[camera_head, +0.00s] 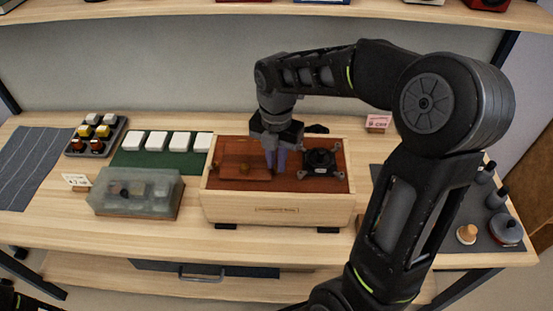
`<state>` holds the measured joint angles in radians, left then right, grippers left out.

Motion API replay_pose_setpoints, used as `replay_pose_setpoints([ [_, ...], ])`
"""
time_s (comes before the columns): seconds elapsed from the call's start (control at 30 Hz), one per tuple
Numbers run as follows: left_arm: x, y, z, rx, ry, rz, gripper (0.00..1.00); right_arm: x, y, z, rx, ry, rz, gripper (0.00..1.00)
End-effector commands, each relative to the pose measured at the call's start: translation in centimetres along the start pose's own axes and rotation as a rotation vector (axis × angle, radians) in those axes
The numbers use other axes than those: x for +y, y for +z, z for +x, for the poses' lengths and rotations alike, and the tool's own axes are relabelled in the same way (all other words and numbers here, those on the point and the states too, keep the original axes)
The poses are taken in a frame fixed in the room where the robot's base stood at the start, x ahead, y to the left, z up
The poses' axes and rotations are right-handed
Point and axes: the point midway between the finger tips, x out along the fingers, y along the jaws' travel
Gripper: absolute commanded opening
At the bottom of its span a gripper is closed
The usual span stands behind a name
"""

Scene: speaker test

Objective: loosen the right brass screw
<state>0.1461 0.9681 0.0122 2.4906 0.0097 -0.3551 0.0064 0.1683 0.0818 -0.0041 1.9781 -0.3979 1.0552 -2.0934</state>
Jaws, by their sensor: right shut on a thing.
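A light wooden speaker box (275,208) stands mid-table with a reddish-brown inside. A brown wooden panel (240,176) lies at its left, with a small brass-coloured knob (243,167) on it. A black speaker driver (320,160) on a dark frame sits at the right. My right gripper (275,164) points down into the box, between the knob and the driver. Its bluish fingers are shut at the panel's right end, on what appears to be the right brass screw, which they hide. My left gripper is not in view.
A frosted lidded case (137,192) stands left of the box. A green mat (133,158) with several white blocks and a tray of small coloured pieces (96,134) lie behind it. Dark bottles (497,197) and a wooden peg (466,233) stand at the right.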

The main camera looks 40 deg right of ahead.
Motion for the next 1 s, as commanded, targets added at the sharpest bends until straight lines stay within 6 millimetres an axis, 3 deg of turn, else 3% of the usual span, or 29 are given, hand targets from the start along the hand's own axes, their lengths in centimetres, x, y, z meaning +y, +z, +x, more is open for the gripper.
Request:
replay_pose_setpoints([
  [0.1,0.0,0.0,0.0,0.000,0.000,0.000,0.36,0.1,0.1,-0.1,-0.003,0.003,-0.001,0.00],
  [0.13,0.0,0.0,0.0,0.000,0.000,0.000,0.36,0.1,0.1,-0.1,-0.003,0.003,-0.001,0.15],
  [0.4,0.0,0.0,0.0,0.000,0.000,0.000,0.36,0.0,0.0,-0.1,-0.002,0.001,0.000,0.36],
  [0.77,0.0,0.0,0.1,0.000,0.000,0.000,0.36,0.1,0.1,-0.5,-0.002,0.002,0.001,0.36],
  [1.0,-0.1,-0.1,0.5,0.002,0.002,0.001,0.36,0.1,0.1,-3.8,-0.005,0.004,0.000,0.36],
])
